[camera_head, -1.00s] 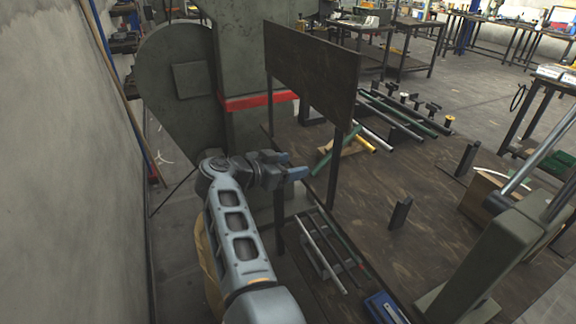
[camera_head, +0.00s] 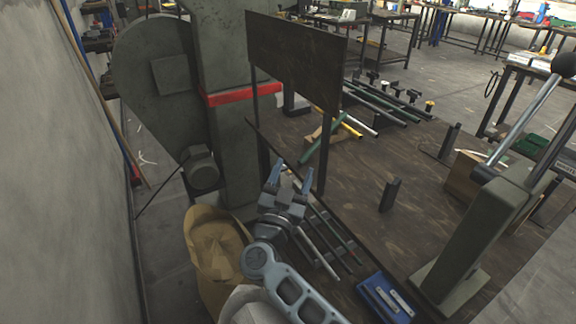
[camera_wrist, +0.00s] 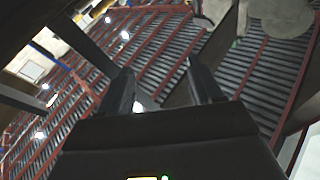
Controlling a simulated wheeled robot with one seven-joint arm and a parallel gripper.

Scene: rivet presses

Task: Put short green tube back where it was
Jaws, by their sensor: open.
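A short green tube (camera_head: 322,138) lies slanted across a light wooden block (camera_head: 328,130) on the dark brown table, just right of the upright dark panel's near post. Its near end points toward the table's left edge. My gripper (camera_head: 291,176) is open, with nothing between its blue fingers. In the head view it appears left of and below the green tube, apart from it, near the panel's near post. In the wrist view my gripper's dark fingers (camera_wrist: 160,76) stand apart, with the ceiling behind them; the tube does not show there.
The upright dark panel (camera_head: 295,60) stands at the table's left edge. A near rack of thin tubes (camera_head: 325,245) lies beside my gripper. Longer tubes (camera_head: 385,100) lie farther back. A blue tray (camera_head: 385,298) and a grey press (camera_head: 475,240) are at the right front. The table's middle is mostly clear.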

